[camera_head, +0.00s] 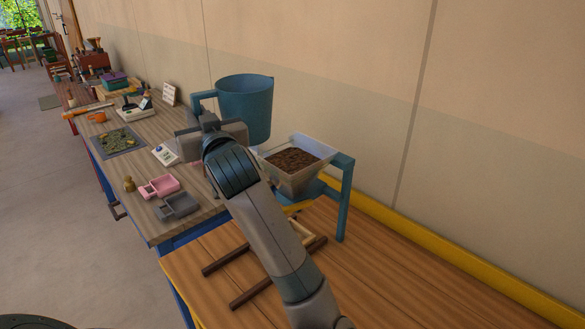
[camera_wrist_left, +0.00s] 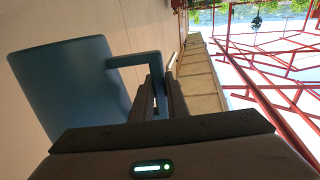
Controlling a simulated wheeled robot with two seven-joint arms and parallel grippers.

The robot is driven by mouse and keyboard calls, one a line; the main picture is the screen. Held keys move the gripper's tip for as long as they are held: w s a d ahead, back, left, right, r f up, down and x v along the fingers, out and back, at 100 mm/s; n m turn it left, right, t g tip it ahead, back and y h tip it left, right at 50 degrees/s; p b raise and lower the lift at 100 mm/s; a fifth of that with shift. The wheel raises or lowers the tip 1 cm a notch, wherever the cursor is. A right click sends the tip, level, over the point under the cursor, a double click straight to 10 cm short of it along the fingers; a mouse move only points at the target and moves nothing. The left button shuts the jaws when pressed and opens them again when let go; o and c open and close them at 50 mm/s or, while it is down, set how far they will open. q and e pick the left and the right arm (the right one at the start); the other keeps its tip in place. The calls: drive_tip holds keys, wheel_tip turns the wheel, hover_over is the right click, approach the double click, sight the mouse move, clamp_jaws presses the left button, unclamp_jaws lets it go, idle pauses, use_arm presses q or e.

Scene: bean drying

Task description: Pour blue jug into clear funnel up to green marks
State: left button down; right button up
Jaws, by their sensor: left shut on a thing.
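The blue jug (camera_head: 246,104) is held up in the air above the bench, behind and left of the funnel, and looks roughly upright. My left gripper (camera_head: 205,122) is shut on its handle (camera_head: 203,97). The wrist view shows the jug (camera_wrist_left: 70,85) at left and the gripper's fingers (camera_wrist_left: 160,95) closed on the handle (camera_wrist_left: 135,59). The clear funnel (camera_head: 292,180) stands in a blue stand (camera_head: 346,190) and holds dark brown beans (camera_head: 292,158). No green marks can be made out. The inside of the jug is mostly hidden. My right gripper is not in view.
A grey scoop-like tray (camera_head: 178,206) and a pink one (camera_head: 159,187) lie on the bench left of my arm. A dark mat (camera_head: 118,142) and a white scale (camera_head: 137,113) lie farther back. The wall is close behind the funnel. The wooden surface (camera_head: 410,280) at right is clear.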

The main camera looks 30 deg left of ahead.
use_arm(q)
drive_tip(key=shift+s+d+f+m+h+p, duration=0.1)
drive_tip(key=shift+d+f+m+h+p, duration=0.15)
drive_tip(key=shift+d, duration=0.6)
drive_tip(key=shift+s+d+f+m+h+p, duration=0.15)
drive_tip(key=shift+d+f+h+p, duration=0.15)
drive_tip(key=shift+d, duration=0.5)
drive_tip(key=shift+w+f, duration=0.15)
drive_tip(key=shift+w, duration=0.05)
drive_tip(key=w+a+f+b, duration=0.2)
drive_tip(key=b, duration=0.1)
drive_tip(key=shift+w+f, duration=0.2)
drive_tip(key=shift+w, duration=0.2)
drive_tip(key=shift+w+a+f+b, duration=0.2)
drive_tip(key=shift+w+a+b, duration=0.2)
drive_tip(key=shift+w+b, duration=0.25)
drive_tip(key=shift+d, duration=0.1)
